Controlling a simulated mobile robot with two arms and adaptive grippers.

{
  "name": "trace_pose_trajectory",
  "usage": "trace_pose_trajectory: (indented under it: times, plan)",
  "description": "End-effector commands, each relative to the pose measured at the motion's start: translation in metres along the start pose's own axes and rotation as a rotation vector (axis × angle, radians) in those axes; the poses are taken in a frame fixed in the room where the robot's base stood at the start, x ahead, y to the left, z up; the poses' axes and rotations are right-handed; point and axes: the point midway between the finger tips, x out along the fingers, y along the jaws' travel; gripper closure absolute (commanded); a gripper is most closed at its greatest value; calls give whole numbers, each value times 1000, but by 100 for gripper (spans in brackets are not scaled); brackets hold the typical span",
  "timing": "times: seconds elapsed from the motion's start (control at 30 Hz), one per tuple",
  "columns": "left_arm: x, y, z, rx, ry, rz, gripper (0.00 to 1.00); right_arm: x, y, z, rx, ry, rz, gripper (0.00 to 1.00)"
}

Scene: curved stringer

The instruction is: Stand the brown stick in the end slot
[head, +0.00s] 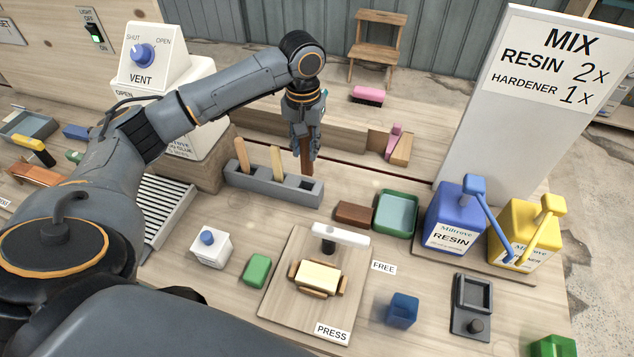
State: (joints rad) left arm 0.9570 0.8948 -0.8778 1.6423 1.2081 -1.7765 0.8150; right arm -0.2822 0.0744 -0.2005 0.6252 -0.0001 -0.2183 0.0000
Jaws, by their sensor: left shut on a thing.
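My left gripper (304,146) is shut on the brown stick (306,165), which it holds upright with the lower end down at the right part of the grey slotted rack (256,187). A dark slot opening shows at the rack's right end, beside the foot of the stick. I cannot tell whether the stick's tip is inside a slot or just above it. Two lighter wooden sticks stand in the rack's left (241,153) and middle (277,160) slots, leaning slightly. My right gripper is not in view.
A dark brown block (354,213) and a green tray (397,214) lie right of the rack. The press board (285,285) is in front of it. The white vent box (165,85) stands behind left. Blue resin (452,222) and yellow hardener (520,238) containers stand at right.

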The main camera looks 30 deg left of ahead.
Motion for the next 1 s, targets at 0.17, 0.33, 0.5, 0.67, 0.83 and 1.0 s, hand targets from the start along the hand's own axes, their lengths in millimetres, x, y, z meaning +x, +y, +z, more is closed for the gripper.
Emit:
trace_pose_trajectory:
  times: [0.17, 0.33, 0.5, 0.67, 0.83, 1.0]
  plan:
    - [30, -1, 2, 0, -7, -3, 99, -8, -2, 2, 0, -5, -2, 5]
    - [55, 0, 1, -1, -4, -3, 99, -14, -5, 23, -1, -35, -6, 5]
    - [73, 0, 2, 1, -5, -3, 99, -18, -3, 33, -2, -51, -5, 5]
    - [94, 0, 1, 1, -4, -3, 99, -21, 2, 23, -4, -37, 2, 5]
    - [98, 0, 1, 1, -1, -2, 99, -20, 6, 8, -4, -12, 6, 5]
    - [98, 0, 1, 1, -2, -2, 99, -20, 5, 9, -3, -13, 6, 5]
